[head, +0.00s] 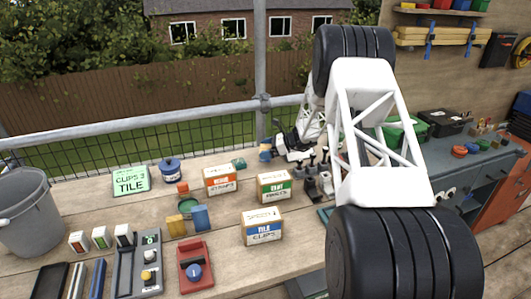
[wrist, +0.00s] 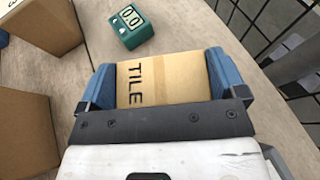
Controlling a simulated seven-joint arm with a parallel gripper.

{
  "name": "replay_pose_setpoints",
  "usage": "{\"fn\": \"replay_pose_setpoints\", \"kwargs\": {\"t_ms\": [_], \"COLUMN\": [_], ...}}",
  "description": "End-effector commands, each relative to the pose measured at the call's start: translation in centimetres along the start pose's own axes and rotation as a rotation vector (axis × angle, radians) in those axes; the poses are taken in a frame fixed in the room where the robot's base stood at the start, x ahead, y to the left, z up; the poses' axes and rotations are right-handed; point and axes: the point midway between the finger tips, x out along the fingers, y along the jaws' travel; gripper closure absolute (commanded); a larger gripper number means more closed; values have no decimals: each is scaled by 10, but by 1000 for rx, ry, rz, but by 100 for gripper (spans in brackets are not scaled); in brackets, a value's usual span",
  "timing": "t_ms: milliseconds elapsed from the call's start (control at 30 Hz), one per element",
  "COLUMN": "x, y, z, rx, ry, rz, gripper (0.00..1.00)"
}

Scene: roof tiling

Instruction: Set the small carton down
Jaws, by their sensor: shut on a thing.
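My gripper (wrist: 160,85) is shut on a small tan carton (wrist: 165,80) printed "TILE", its blue fingers on both sides. In the head view my gripper (head: 272,149) is at the back of the bench, with a small part of the held carton (head: 265,155) showing. The arm's links hide part of that area. I cannot tell whether the carton touches the bench top. A teal counter (wrist: 131,26) reading 00 sits just beyond the carton in the wrist view; it also shows in the head view (head: 239,163).
Larger cartons with red (head: 220,181), green (head: 273,187) and blue (head: 262,227) labels stand on the bench. A green "CLIPS 3 TILE" card (head: 131,180), a blue pot (head: 170,170) and colored blocks are further left. A mesh fence and rail (head: 180,128) run behind.

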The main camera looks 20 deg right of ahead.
Motion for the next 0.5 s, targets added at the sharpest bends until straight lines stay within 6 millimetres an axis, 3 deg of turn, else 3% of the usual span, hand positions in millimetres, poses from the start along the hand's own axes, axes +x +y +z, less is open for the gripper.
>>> {"fn": "replay_pose_setpoints", "kwargs": {"t_ms": [133,500], "x": [4,5], "y": [0,0], "z": [-11,-13], "rx": [-1,-1], "ry": [0,0], "rz": [0,0], "gripper": [34,34]}}
